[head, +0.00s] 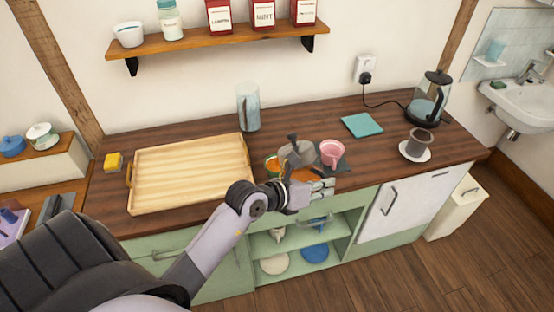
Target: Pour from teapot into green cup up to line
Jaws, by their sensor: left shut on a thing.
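A grey teapot (297,153) with a dark knob is near the front edge of the wooden counter. My left gripper (303,186) is at its near side, shut, apparently on the teapot's handle; the grip itself is mostly hidden by my own wrist. A green cup (267,166) with orange inside is just left of the teapot, partly covered by my gripper and the pot. Its line cannot be made out, and I cannot tell whether liquid is flowing. My right gripper is not in view.
A pink cup (332,153) stands close right of the teapot on a dark mat (346,164). A wooden tray (190,172) fills the counter's left. A glass jug (248,108), teal cloth (362,125), kettle (428,100) and dark cup (419,140) stand farther back or right.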

